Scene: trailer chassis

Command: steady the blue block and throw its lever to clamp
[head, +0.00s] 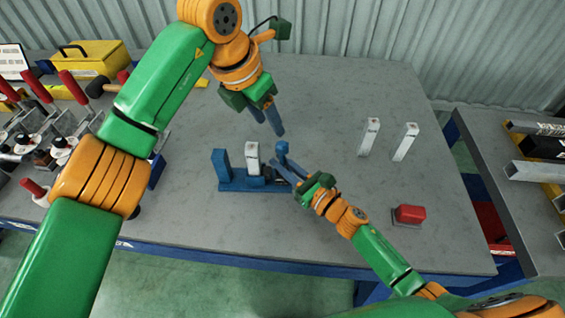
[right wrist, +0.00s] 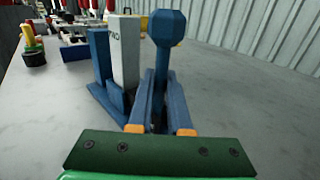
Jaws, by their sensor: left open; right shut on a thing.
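The blue block (head: 240,185) lies on the grey table, with an upright blue post (head: 220,164) at its left end. A white upright piece (head: 252,160) marked with dark letters stands on it; it also shows in the right wrist view (right wrist: 125,50). The blue lever (head: 282,149) with a faceted knob (right wrist: 167,27) stands upright at the block's right end. My right gripper (head: 284,170) is shut on the lever below its knob; its fingers hide the lever's lower part. My left gripper (head: 268,124) is open and empty, above and behind the block.
Two white upright pieces (head: 369,137) (head: 405,142) stand to the right. A red block (head: 410,214) lies near the front right. Red-handled clamps (head: 40,88) and a yellow toolbox (head: 92,57) crowd the left. The table's back middle is clear.

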